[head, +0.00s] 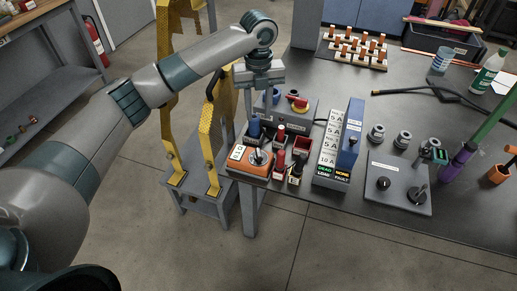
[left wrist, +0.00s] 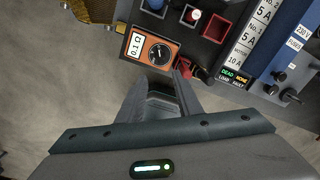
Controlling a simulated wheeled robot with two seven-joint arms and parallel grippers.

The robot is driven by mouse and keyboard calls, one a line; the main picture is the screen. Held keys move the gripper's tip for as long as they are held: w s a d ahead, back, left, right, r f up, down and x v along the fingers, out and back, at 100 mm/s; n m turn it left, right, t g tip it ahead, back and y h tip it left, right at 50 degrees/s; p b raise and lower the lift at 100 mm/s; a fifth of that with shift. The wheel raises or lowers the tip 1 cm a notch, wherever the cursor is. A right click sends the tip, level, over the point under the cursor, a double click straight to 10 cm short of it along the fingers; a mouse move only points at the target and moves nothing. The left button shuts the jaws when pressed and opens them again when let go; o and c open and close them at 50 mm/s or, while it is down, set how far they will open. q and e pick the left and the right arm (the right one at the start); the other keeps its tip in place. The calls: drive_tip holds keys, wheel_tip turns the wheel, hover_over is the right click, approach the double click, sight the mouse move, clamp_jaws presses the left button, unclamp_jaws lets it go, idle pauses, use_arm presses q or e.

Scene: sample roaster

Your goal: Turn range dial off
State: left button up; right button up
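The range dial (left wrist: 159,54) is a round dark knob with a pale pointer on an orange meter (left wrist: 140,60) with a display reading 0.1 Ω. In the head view the dial (head: 259,157) sits on top of the orange meter (head: 238,168) at the table's front left corner. My left gripper (head: 261,112) points down above the meter, apart from the dial. In the left wrist view its two fingers (left wrist: 160,84) are spread with nothing between them, just short of the dial. My right gripper is not in view.
Red and black plugs (head: 279,160) stand close right of the meter, and a grey box with a red knob (head: 300,104) is behind. A blue fuse panel (head: 351,140) stands farther right. A yellow frame (head: 211,130) is to the left.

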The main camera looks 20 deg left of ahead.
sight(259, 152)
use_arm(q)
drive_tip(key=shift+f, duration=0.1)
